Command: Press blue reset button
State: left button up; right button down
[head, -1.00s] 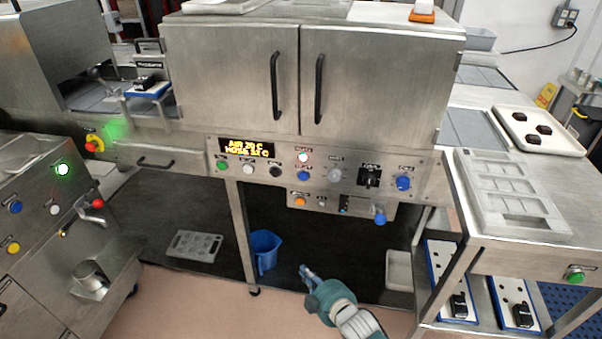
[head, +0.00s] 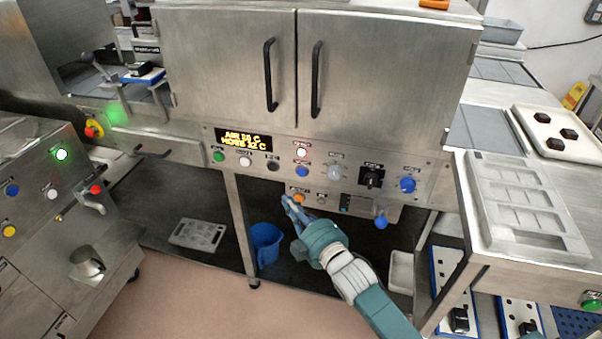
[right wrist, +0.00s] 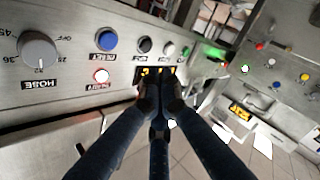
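The blue button (head: 302,172) is on the steel control panel (head: 435,180), just below a red-lit button in the head view. In the upside-down right wrist view the blue button (right wrist: 107,39) is left of the fingers, with a label that seems to read RESET. My right gripper (head: 288,202) is in front of the panel, low and slightly left of the blue button, its fingertips by the orange button. In the right wrist view the fingertips of this gripper (right wrist: 160,88) are together, empty, and apart from the blue button. My left gripper is out of view.
A red-lit button (head: 302,152), a black button (head: 273,166), an orange button (head: 299,197) and a grey knob (head: 335,172) surround the blue button. Further right are a black switch (head: 371,177) and a blue knob (head: 407,185). A blue bucket (head: 266,243) stands below.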

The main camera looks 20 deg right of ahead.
aim_at(302, 172)
jog(key=w+d+b, duration=0.1)
jog(key=w, duration=0.1)
jog(key=w+d+b, duration=0.1)
jog(key=w+d, duration=0.1)
jog(key=w, duration=0.1)
jog(key=w+d+b, duration=0.1)
jog(key=w+d, duration=0.1)
jog(key=shift+w+b, duration=0.2)
jog(key=shift+b, duration=0.1)
jog(key=shift+w+d, duration=0.1)
dwell(1.3)
jog(key=shift+w+d, duration=0.15)
jog(key=shift+w, duration=0.1)
jog(key=shift+w+d, duration=0.2)
jog(key=shift+w, duration=0.1)
dwell(0.7)
dwell(0.3)
jog(key=shift+s+a+p, duration=0.45)
jog(key=shift+s, duration=0.25)
